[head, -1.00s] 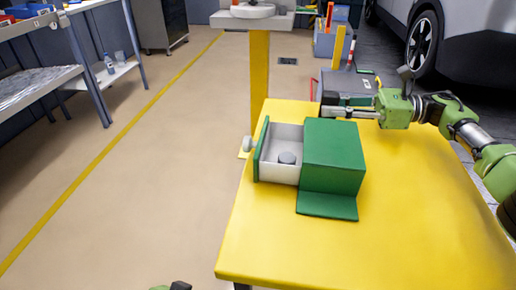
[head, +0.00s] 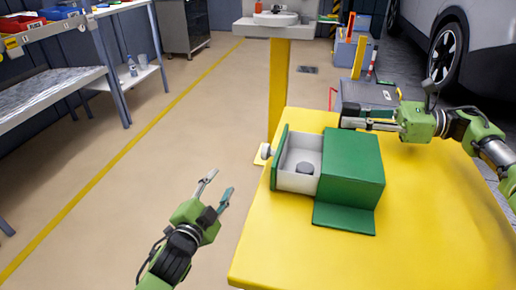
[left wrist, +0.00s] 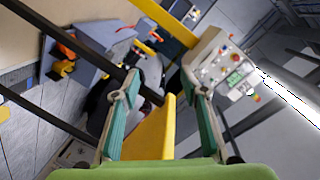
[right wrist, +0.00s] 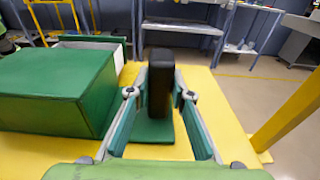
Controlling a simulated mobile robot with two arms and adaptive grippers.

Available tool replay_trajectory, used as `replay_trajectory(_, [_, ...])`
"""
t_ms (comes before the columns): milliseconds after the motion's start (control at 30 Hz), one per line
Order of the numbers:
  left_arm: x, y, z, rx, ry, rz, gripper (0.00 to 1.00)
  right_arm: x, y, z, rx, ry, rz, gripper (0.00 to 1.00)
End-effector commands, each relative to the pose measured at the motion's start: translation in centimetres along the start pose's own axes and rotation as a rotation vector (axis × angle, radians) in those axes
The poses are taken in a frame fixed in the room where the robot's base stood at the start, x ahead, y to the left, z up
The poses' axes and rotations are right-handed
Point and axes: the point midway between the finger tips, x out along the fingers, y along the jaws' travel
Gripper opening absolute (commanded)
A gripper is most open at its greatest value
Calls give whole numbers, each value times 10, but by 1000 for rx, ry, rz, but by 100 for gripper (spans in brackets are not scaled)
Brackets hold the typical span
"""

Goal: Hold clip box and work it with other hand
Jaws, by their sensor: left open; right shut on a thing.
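The green clip box (head: 352,167) stands on the yellow table. Its pale drawer (head: 292,181) is pulled out to the left, with a green front and a white round knob (head: 266,151). A dark round piece (head: 304,168) lies in the drawer. My right gripper (head: 349,116) is behind the box, shut on an upright black handle (right wrist: 160,80). In the right wrist view this handle stands on a green plate (right wrist: 150,131) beside the box (right wrist: 50,90). My left gripper (head: 222,182) is open and empty, left of the table and apart from the drawer.
The yellow table (head: 400,250) is clear in front and to the right of the box. A yellow post (head: 290,90) stands behind the table's left edge. A shelf rack (head: 60,90) is far left, and a car (head: 470,50) is at the upper right.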

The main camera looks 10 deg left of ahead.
Motion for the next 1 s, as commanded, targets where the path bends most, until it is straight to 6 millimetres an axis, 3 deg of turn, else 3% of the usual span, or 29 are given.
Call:
replay_trajectory(100, [23, -34, -29, 170, 146, -104, 40, 0, 0, 1, 0, -1, 0, 3])
replay_trajectory(267, [38, -69, -71, 401, 335, -238, 40, 0, 0, 1, 0, -1, 0, 3])
replay_trajectory(600, [37, -110, -143, 897, 720, -502, 40, 0, 0, 1, 0, -1, 0, 3])
replay_trajectory(800, [22, -116, -164, 1174, 942, -637, 40, 0, 0, 1, 0, -1, 0, 3])
replay_trajectory(1000, [2, -118, -165, 1425, 1169, -752, 40, 0, 0, 0, 0, -1, 0, 3])
